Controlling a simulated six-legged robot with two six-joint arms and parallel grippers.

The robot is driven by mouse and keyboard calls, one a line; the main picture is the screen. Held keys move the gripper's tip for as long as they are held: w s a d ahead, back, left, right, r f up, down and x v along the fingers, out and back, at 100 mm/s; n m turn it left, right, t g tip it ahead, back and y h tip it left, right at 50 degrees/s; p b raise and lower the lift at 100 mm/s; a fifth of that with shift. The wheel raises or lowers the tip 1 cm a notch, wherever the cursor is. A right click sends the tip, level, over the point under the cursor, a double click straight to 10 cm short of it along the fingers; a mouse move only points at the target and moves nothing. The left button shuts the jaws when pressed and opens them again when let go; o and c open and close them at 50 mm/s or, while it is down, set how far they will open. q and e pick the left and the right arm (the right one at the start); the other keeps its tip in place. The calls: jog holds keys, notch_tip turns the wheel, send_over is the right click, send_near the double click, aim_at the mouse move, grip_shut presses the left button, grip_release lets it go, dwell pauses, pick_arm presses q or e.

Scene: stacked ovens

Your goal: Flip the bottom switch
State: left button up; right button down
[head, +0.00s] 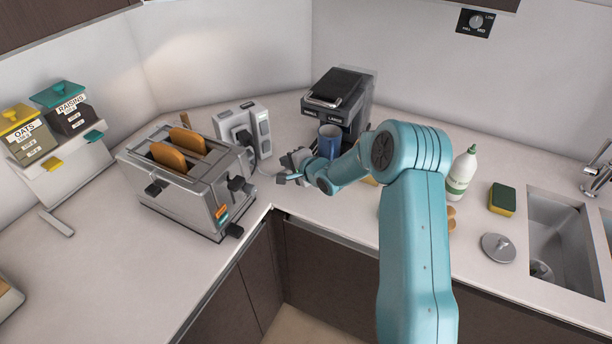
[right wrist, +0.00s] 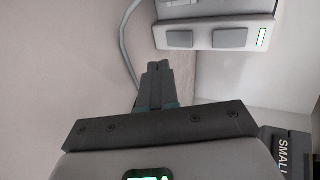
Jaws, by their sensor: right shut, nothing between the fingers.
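A grey-white socket box (head: 243,130) stands on the counter against the back wall, with a black plug in its front. Its side face carries two grey switches. In the right wrist view the box (right wrist: 213,12) is turned sideways; the left switch (right wrist: 180,39) appears to be the bottom one, and the other switch (right wrist: 230,37) sits beside a green light. My right gripper (head: 281,180) is low in front of the box, near the counter. In the right wrist view its fingers (right wrist: 157,66) are together and empty, apart from the switches. My left gripper is out of view.
A toaster (head: 185,183) with bread stands left of the box. A coffee machine (head: 338,100) with a blue mug (head: 329,140) stands right of it, close to my right gripper. A cable (right wrist: 127,45) runs beside the box. The counter's front edge is near.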

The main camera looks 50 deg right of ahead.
jog(key=s, duration=0.2)
jog(key=s+b, duration=0.1)
jog(key=s, duration=0.1)
jog(key=s+a+r, duration=0.1)
jog(key=s, duration=0.1)
jog(key=shift+s, duration=0.15)
jog(key=shift+s+a, duration=0.1)
jog(key=shift+a, duration=0.05)
jog(key=shift+s, duration=0.15)
